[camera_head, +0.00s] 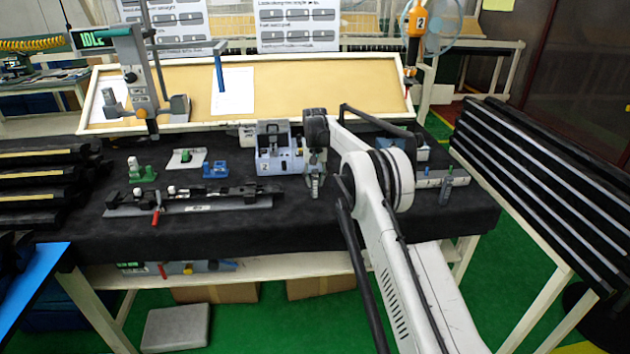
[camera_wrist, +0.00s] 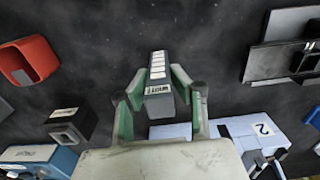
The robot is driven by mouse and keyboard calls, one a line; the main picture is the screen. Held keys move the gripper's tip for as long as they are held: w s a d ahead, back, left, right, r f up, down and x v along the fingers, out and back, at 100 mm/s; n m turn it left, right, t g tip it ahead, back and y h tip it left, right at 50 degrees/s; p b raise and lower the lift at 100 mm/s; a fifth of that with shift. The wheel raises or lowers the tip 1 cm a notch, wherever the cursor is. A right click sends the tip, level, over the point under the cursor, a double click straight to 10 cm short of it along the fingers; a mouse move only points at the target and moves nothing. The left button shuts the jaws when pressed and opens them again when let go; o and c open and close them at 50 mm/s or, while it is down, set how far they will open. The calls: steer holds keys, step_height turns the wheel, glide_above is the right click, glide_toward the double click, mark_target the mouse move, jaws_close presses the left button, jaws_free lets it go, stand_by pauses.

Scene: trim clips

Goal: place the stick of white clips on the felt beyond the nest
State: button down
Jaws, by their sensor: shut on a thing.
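My gripper (camera_wrist: 158,92) is shut on the stick of white clips (camera_wrist: 158,66), a narrow grey block with a row of white pieces and a printed end label. The green-edged fingers grip its sides, and it points away from the wrist over dark felt (camera_wrist: 110,30). In the head view my gripper (camera_head: 315,186) is over the black felt (camera_head: 330,222), right of a grey box marked 2; the stick is too small to make out there. A long dark fixture with a red-handled clamp (camera_head: 195,203), possibly the nest, lies left of my gripper. Height above the felt is unclear.
The box marked 2 (camera_head: 270,166) stands close beside my gripper. The wrist view shows a red holder (camera_wrist: 30,62), a dark block (camera_wrist: 72,124) and a black bracket (camera_wrist: 282,45). Small green (camera_head: 142,172) and blue (camera_head: 215,170) fixtures stand at left. My arm hides felt at right.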

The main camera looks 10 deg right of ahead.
steer(key=shift+f, duration=0.15)
steer(key=c, duration=1.5)
jaws_free()
